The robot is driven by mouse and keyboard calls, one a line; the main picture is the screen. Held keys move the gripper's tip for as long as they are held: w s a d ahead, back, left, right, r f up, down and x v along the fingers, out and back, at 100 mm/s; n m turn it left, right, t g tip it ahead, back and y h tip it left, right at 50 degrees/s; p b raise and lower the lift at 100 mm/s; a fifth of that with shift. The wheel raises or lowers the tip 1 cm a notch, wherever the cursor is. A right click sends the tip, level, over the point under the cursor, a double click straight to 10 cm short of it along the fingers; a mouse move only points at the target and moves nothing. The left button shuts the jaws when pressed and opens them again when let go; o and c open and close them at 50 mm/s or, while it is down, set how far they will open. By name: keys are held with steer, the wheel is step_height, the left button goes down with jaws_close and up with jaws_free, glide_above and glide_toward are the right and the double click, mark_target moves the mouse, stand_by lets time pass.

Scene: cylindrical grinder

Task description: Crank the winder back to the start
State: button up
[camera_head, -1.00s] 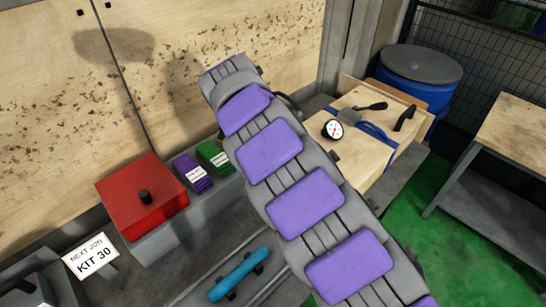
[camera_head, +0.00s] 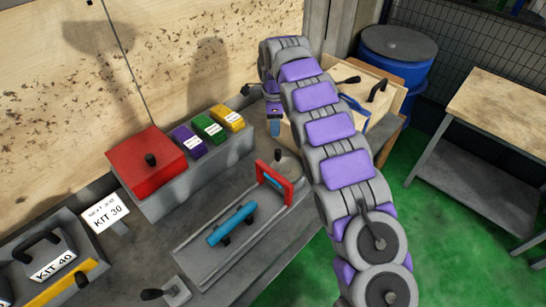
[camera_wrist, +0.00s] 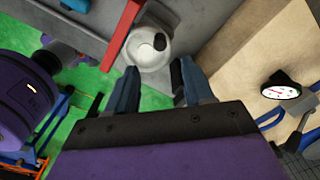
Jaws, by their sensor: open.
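The winder looks like a pale round disc with a black knob (camera_wrist: 150,45) in the wrist view, just beyond my fingertips. In the head view a grey round part (camera_head: 288,162) shows beside a red frame (camera_head: 274,185), partly beside my arm. My gripper (camera_wrist: 155,82) is open, its two blue fingers apart with nothing between them. The knob lies ahead of the gap between the fingers, not touched as far as I can see. In the head view my gripper (camera_head: 274,127) points down above the bench, behind the winder and partly hidden by my arm.
A blue cylinder (camera_head: 232,224) lies on the bench rails. A red box with a knob (camera_head: 147,166) and purple, green and yellow boxes (camera_head: 228,117) stand along the back. A dial gauge (camera_wrist: 280,92) is on the wooden box at right. A blue drum (camera_head: 397,55) stands behind.

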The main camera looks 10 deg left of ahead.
mark_target(278, 150)
steer(key=d+f, duration=0.1)
steer(key=f, duration=0.2)
steer(key=d+f+b, duration=0.1)
steer(key=f, duration=0.3)
steer(key=d+f, duration=0.1)
steer(key=f, duration=0.3)
steer(key=shift+f+b, duration=0.2)
steer(key=shift+b, duration=0.15)
steer(key=a+f, duration=0.1)
steer(key=f, duration=0.1)
steer(key=a+f, duration=0.2)
steer(key=shift+a, duration=0.25)
steer(key=d, duration=0.2)
steer(key=shift+d+r, duration=0.15)
steer(key=shift+d, duration=0.35)
steer(key=shift+c, duration=1.5)
steer(key=shift+s+a, duration=0.1)
steer(key=shift+a, duration=1)
steer(key=c, duration=0.5)
steer(key=shift+d, duration=0.1)
jaws_close()
steer(key=shift+d, duration=0.3)
